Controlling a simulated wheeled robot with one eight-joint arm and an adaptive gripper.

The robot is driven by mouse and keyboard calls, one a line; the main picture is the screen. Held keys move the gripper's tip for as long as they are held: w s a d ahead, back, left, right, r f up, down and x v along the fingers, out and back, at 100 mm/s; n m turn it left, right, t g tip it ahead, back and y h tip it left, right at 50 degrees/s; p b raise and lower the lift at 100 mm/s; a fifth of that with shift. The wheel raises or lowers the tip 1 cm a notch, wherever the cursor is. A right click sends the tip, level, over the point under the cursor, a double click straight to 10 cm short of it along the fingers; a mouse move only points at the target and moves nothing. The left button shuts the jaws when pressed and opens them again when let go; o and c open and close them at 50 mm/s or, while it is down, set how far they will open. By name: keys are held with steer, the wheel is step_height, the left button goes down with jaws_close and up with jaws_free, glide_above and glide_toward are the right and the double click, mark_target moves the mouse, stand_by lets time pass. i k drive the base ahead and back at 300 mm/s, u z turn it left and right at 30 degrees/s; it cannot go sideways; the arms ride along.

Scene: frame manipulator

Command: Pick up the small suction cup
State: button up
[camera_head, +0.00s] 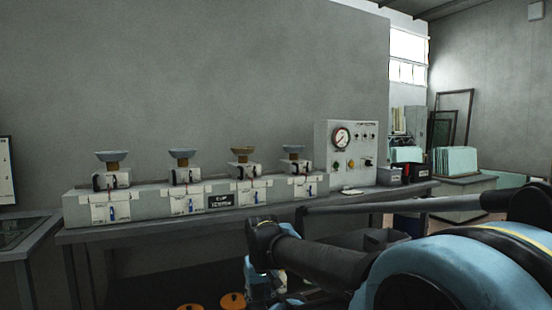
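Several cups stand in a row on grey blocks along the bench. The far left cup (111,156) is pale blue-grey and the widest. Beside it is another blue-grey cup (182,154). An amber-brown cup (242,151) comes after it, and a pale grey-blue cup (293,149) is at the right end. The right-end cup looks smallest, but distance may add to this. My arm reaches in from the lower right, below and in front of the bench top. My gripper's fingers cannot be made out, and no cup is being touched.
A panel box with a round gauge (342,140) stands right of the cups. Dark bins (389,176) sit at the bench's right end. A dark-topped table (22,232) is at the left. Orange discs (232,301) show low down. The air above the cups is clear.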

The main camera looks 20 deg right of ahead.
mark_target(243, 155)
steer(key=z, duration=0.6)
steer(key=k, duration=0.75)
steer(key=z, duration=0.7)
steer(key=i, duration=1.45)
steer(key=u, duration=1.2)
steer(key=i, duration=0.6)
steer(key=u, duration=0.35)
